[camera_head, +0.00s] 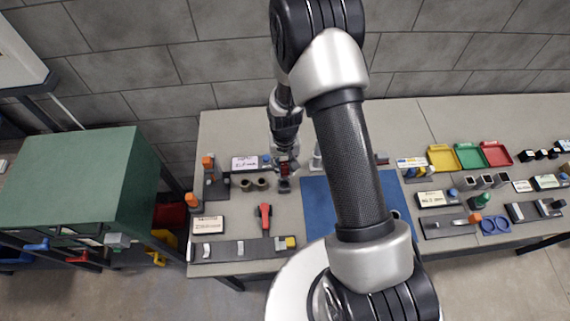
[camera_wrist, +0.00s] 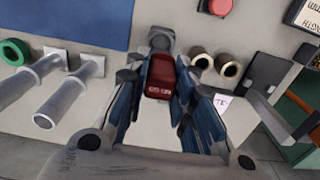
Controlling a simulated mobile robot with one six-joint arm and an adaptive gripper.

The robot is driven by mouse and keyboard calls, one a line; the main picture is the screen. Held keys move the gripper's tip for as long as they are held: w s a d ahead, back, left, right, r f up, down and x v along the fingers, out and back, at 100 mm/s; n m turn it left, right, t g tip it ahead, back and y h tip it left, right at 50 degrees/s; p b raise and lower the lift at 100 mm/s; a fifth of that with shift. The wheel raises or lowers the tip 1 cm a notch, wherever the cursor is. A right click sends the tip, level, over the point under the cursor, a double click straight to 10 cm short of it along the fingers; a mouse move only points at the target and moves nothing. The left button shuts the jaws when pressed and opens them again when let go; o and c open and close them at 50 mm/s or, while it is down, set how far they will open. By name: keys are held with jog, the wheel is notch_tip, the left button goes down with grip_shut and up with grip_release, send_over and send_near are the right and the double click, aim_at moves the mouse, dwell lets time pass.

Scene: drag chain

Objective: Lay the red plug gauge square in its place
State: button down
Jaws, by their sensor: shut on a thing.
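The red plug gauge (camera_wrist: 160,78) is between the two fingers of my gripper (camera_wrist: 152,92) in the wrist view. The fingers press on its sides. Small pale marks show on its near end. A grey block (camera_wrist: 161,42) shows just beyond its far end; I cannot tell whether it belongs to the gauge or stands under it. In the head view the gauge (camera_head: 284,168) shows as a small red patch at my gripper (camera_head: 285,172), above the grey table left of the blue mat. The gauge's place cannot be made out for certain.
Two brown rings (camera_head: 254,184) stand left of my gripper. Steel flanged pins (camera_wrist: 68,95) lie close by in the wrist view. A red-handled tool (camera_head: 265,214), a blue mat (camera_head: 318,208) and an orange-tabbed fixture (camera_head: 210,183) are around. Bare table lies between them.

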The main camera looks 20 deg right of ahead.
jog(key=shift+a, duration=0.1)
jog(key=shift+f+b, duration=2.4)
jog(key=shift+f, duration=0.2)
jog(key=shift+f+b, duration=2.1)
jog(key=shift+b, duration=0.05)
dwell(0.5)
jog(key=c, duration=1.3)
grip_release()
jog(key=shift+r, duration=0.1)
notch_tip(320, 180, up, 12)
jog(key=shift+f, duration=0.1)
